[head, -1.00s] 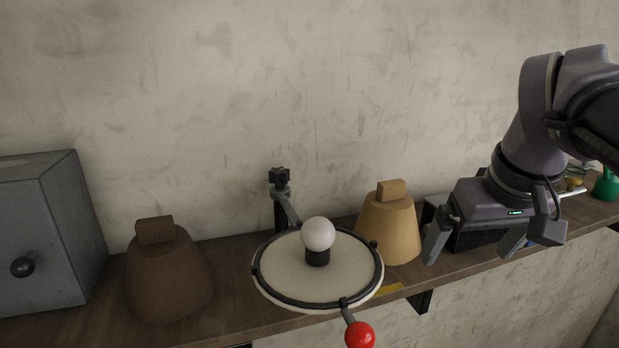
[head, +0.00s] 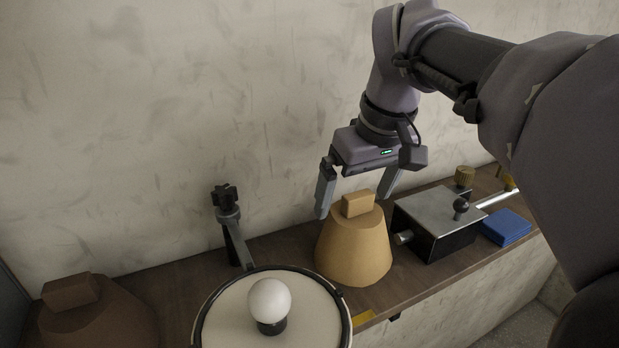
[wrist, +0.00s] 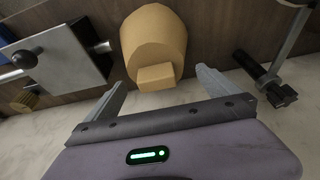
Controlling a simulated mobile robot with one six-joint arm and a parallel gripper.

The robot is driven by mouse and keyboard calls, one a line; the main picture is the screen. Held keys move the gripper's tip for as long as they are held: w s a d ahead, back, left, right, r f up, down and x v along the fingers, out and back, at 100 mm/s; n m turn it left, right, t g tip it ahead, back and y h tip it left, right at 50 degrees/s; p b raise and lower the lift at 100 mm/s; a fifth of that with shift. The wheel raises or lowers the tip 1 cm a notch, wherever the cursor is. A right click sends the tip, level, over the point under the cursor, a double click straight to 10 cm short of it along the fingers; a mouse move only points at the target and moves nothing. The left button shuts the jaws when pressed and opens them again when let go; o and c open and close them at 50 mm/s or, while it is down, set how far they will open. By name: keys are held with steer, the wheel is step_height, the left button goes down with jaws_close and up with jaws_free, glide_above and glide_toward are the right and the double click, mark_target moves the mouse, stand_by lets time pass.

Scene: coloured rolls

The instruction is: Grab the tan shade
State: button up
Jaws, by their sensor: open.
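The tan shade (head: 354,251) is a tapered cone with a block-shaped knob (head: 358,203) on top, standing upright on the wooden shelf. My gripper (head: 354,205) is open over the shade, with its fingers apart on either side of the knob in the head view. In the wrist view the tan shade (wrist: 153,45) and its knob (wrist: 156,77) lie just ahead of my open fingertips (wrist: 160,78). The fingers do not appear to touch the knob. Nothing is held.
A brown shade (head: 95,318) stands at the left. A round plate with a white bulb (head: 269,300) and a black clamp post (head: 229,215) are left of the tan shade. A grey metal box (head: 440,222) and blue block (head: 506,227) are close on the right.

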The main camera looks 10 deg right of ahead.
mark_target(354, 214)
steer(key=x, duration=0.4)
steer(key=shift+s+d+f, duration=0.2)
steer(key=shift+s+f, duration=0.05)
steer(key=shift+s, duration=0.1)
steer(key=shift+w+f, duration=0.15)
steer(key=shift+w, duration=0.2)
steer(key=shift+s, duration=0.25)
steer(key=c, duration=0.8)
steer(key=shift+w, duration=0.15)
steer(key=shift+c, duration=1.1)
